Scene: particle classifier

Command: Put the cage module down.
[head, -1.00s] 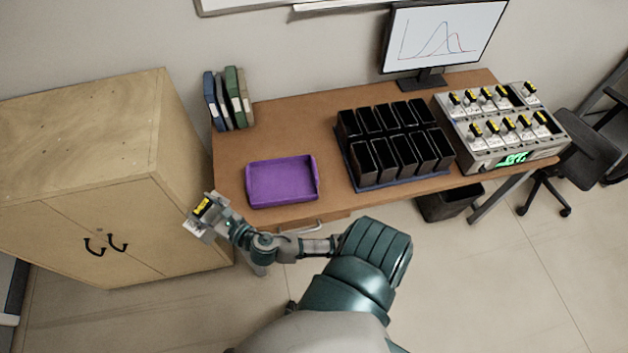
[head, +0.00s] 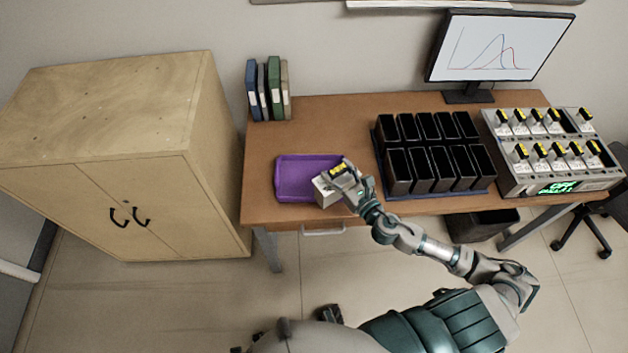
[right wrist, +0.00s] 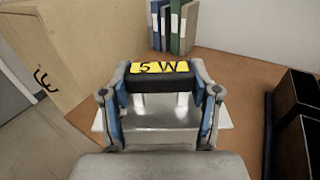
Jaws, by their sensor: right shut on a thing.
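The cage module (head: 326,192) is a pale grey box with a black handle and a yellow label. In the right wrist view, the label on the handle (right wrist: 160,69) reads "5 W". My right gripper (head: 346,176) is shut on this handle, with its two fingers at the handle's ends in the right wrist view (right wrist: 161,95). The module is at the front right corner of the purple tray (head: 287,180) and covers that corner. I cannot tell whether it touches the tray or hangs above it. The tray looks otherwise empty. My left gripper is not in view.
Black bins (head: 398,172) stand in rows right of the tray. A grey rack (head: 519,181) holds several yellow-labelled modules at the far right. Binders (head: 274,90) stand behind the tray, a wooden cabinet (head: 185,180) to the left. Bare desk (head: 330,125) lies behind the tray.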

